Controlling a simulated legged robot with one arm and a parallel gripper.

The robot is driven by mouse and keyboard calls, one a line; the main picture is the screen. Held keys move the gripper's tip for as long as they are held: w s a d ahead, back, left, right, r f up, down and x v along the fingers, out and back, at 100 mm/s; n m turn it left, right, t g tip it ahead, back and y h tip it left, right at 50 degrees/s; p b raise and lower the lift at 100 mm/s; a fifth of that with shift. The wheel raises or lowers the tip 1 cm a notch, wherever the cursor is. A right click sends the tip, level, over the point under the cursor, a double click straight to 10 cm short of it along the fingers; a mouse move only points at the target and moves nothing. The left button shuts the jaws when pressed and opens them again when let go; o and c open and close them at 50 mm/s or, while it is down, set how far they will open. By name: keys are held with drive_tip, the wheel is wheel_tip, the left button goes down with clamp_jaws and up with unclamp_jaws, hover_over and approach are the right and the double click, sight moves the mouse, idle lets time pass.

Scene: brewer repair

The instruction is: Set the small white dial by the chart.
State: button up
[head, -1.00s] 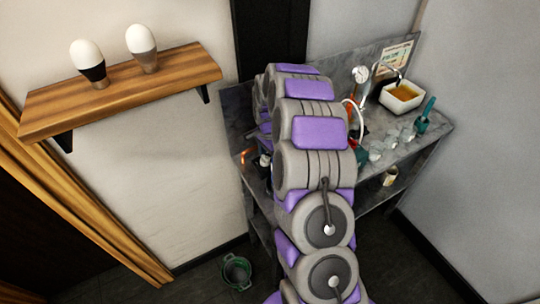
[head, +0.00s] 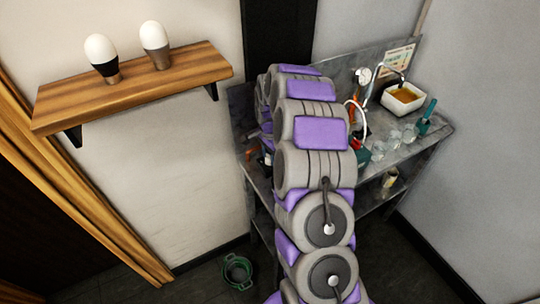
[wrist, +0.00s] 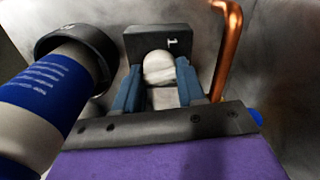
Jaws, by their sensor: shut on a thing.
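In the wrist view the small white dial (wrist: 159,68) sits on the front of a dark block (wrist: 133,42) that bears a white mark like a "1". My gripper (wrist: 158,82) is shut on the dial, with one blue finger on each side of it. The dial's own markings are too blurred to read. In the head view the chart (head: 399,58) stands against the wall at the back of the grey bench; its writing is too small to read. My arm hides the dial and my gripper in the head view.
A copper pipe (wrist: 228,50) rises close to the right of the block. A blue and white cylinder (wrist: 45,95) with a dark collar is close on the left. The bench also holds a round gauge (head: 363,76), a white basin (head: 403,97) and several clear glasses.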

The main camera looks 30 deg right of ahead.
drive_tip(key=shift+n+p, duration=0.3)
drive_tip(key=shift+p, duration=0.05)
drive_tip(key=shift+a+n+p, duration=0.1)
drive_tip(key=shift+n+p, duration=0.8)
drive_tip(key=n+p, duration=0.2)
drive_tip(key=n, duration=0.1)
drive_tip(key=shift+n, duration=0.3)
drive_tip(key=n+p, duration=0.3)
drive_tip(key=n, duration=0.2)
drive_tip(key=shift+s+f+n, duration=0.1)
drive_tip(key=shift+n, duration=0.3)
drive_tip(key=o, duration=1.1)
drive_tip(key=shift+c, duration=0.2)
